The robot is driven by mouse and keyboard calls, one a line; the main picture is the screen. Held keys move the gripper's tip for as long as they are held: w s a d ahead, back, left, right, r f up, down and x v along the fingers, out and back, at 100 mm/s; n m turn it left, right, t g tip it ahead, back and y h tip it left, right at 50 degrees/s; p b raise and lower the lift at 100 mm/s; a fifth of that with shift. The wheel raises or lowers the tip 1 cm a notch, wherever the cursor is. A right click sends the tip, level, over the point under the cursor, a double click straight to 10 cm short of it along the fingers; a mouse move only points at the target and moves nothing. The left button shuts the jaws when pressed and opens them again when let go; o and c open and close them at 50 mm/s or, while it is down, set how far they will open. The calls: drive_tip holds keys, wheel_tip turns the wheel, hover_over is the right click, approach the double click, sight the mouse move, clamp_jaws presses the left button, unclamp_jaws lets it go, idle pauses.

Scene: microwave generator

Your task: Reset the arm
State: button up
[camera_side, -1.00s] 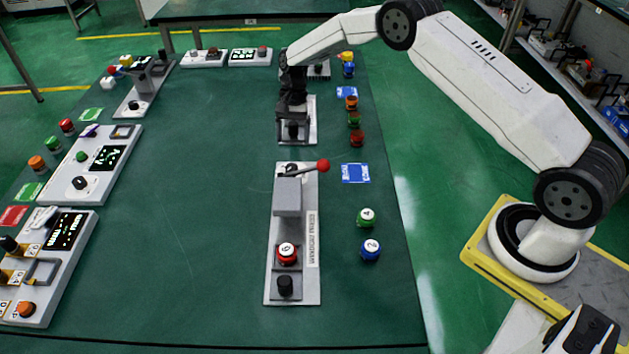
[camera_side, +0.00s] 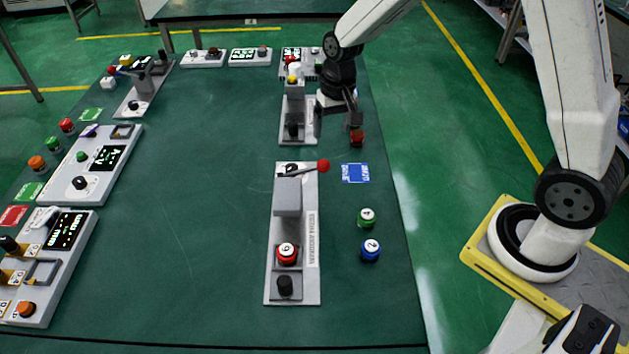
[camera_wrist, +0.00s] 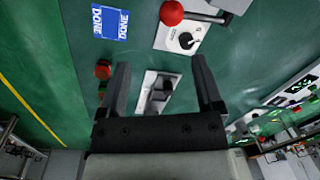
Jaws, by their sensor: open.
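My gripper (camera_side: 338,118) is open and empty above the right part of the table, near a red button-like piece (camera_side: 357,138). In the wrist view my gripper (camera_wrist: 160,85) has its two fingers spread, with a grey device (camera_wrist: 157,95) on the table seen between them. That device, in the side view (camera_side: 296,110), stands just left of my gripper and has a yellow piece on it. Part of the row of pieces behind my gripper is hidden.
A grey lever device (camera_side: 288,205) with a red ball handle stands nearer the camera. A blue card (camera_side: 355,173), a green piece (camera_side: 366,217) and a blue piece (camera_side: 370,250) lie to its right. Panels line the left side. The table's middle is clear.

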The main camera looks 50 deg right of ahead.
drive_tip(key=s+r+n+t+h, duration=0.1)
drive_tip(key=s+n, duration=0.3)
drive_tip(key=s, duration=1)
drive_tip(key=shift+a+r+t, duration=0.15)
drive_tip(key=shift+r+t, duration=0.2)
drive_tip(key=shift+t, duration=0.25)
